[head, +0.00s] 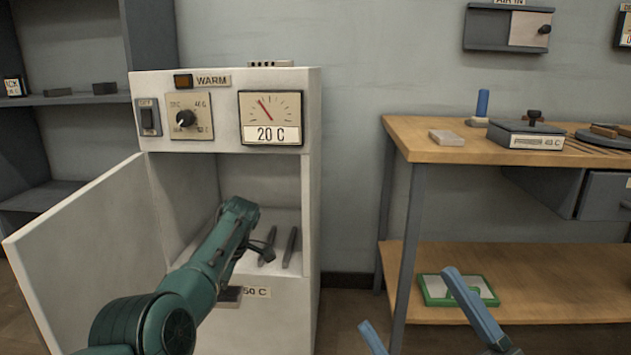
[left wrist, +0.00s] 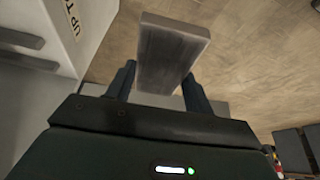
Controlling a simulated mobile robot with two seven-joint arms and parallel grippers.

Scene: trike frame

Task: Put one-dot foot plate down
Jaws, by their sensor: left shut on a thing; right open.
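My left gripper (left wrist: 158,82) is shut on a grey plate, the foot plate (left wrist: 170,55), which sticks out beyond the fingertips in the left wrist view. No dot shows on the face in view. In the head view the green left arm reaches to the open warming cabinet (head: 311,180). A dark grey block low by that arm, beside the "60 C" label, looks like the same plate (head: 230,294); the arm hides most of the left gripper there. My right gripper (head: 410,299) is open and empty at the bottom right, its blue fingers apart.
Two grey bars (head: 291,247) lie on the cabinet's floor. The cabinet door (head: 85,250) stands open to the left. A wooden bench (head: 400,131) at the right carries a lidded grey box (head: 525,134); a green-rimmed tray (head: 432,291) sits on its lower shelf. Floor shows between cabinet and bench.

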